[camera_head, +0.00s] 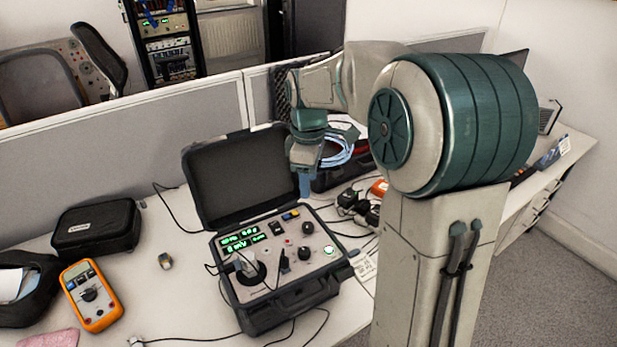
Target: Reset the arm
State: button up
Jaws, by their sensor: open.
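My gripper (304,184) hangs at the end of my arm, pointing down. It is above the back right part of the calibration unit, in front of its raised lid. I see no object between its fingers, and the gap between them is hard to make out from this side. The calibration unit (288,262) is a black open case on the desk with lit green displays, knobs and buttons. A small cylindrical piece (246,264) stands on its round mount at the panel's left. My large arm joint covers the desk's right part.
An orange multimeter (91,295) and a black zip case (96,228) lie on the desk (190,310) at left. A small metallic item (166,261) lies between them and the unit. Cables run around the unit. A grey partition (120,145) stands behind.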

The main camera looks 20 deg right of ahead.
dwell(0.3)
jog(key=s+m+t, duration=0.3)
jog(key=s+m, duration=0.9)
jog(key=s, duration=0.9)
jog(key=shift+f, duration=0.4)
jog(key=shift+s, duration=0.1)
jog(key=shift+c, duration=1.2)
jog(key=shift+s, duration=0.1)
